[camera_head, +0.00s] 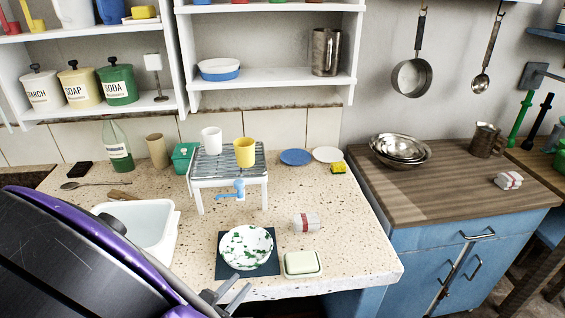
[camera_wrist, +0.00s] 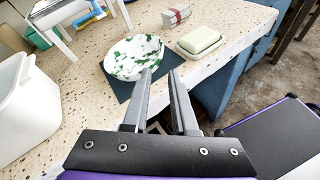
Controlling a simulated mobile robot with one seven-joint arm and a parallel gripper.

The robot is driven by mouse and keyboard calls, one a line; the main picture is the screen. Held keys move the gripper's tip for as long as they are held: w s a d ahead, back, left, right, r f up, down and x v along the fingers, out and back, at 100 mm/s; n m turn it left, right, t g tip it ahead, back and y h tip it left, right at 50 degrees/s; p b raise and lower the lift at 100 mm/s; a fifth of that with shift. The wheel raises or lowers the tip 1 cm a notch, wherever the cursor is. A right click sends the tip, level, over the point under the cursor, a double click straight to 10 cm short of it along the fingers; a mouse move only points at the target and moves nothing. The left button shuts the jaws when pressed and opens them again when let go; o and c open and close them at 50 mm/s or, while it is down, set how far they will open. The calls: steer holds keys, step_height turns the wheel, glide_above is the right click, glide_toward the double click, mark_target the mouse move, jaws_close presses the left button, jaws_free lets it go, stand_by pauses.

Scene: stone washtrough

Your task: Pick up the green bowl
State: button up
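The green bowl (camera_head: 246,247) is white with green blotches. It stands upright on a dark square mat (camera_head: 272,268) near the front edge of the speckled counter. In the wrist view the bowl (camera_wrist: 133,57) is just beyond my fingers, and the mat (camera_wrist: 118,84) shows beside it. My gripper (camera_head: 229,296) is at the counter's front edge, on the near side of the bowl. In the wrist view my gripper (camera_wrist: 160,76) is open with nothing between its fingers. The left fingertip overlaps the bowl's near rim in the picture; I cannot tell whether it touches.
A pale green soap dish (camera_head: 303,263) and a striped wrapped bundle (camera_head: 305,222) lie right of the bowl. A white basin (camera_head: 140,228) stands at left. A small rack (camera_head: 228,178) with two cups is behind. The counter between rack and bowl is mostly clear.

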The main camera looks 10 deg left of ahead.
mark_target(270, 250)
steer(key=b+x, duration=0.2)
steer(key=x, duration=1.2)
steer(key=shift+w+d+f, duration=0.1)
steer(key=shift+w, duration=0.15)
steer(key=shift+c, duration=0.3)
jaws_close()
stand_by(0.6)
